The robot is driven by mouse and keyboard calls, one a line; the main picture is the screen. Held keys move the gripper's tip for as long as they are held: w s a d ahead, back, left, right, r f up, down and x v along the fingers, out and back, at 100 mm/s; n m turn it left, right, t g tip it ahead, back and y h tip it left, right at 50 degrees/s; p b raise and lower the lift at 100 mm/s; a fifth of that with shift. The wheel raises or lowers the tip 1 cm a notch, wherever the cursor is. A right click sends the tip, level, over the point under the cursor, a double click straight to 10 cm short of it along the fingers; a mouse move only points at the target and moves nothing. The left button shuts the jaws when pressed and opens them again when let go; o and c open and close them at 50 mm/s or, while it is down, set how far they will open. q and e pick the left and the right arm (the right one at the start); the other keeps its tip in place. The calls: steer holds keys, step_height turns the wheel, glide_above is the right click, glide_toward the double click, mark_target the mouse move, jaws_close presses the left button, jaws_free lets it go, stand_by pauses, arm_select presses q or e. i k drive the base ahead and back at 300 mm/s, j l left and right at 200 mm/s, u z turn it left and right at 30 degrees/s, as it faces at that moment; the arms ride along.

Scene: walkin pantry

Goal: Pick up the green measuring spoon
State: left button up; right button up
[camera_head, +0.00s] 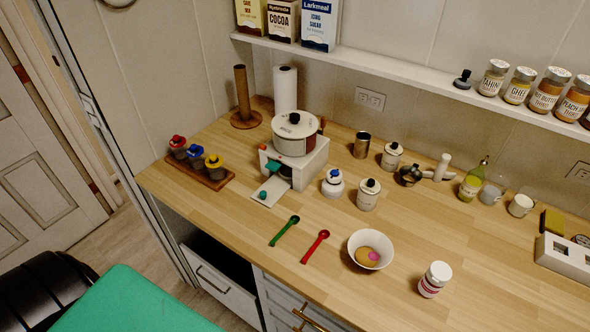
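The green measuring spoon (285,231) lies flat on the wooden counter (215,226), near its front edge. Its round bowl end points to the back right and its handle to the front left. A red measuring spoon (315,246) lies beside it to the right, apart from it and at a similar angle. Nothing covers or touches the green spoon. Neither of my grippers shows in the head view.
A white bowl (370,249) with food in it stands right of the spoons. A lidded white jar (368,195) and a white appliance with a pot (295,134) stand behind. A white-capped jar (434,279) is front right. The counter left of the green spoon is clear.

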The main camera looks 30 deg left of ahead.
mark_target(294, 219)
steer(key=u, duration=0.95)
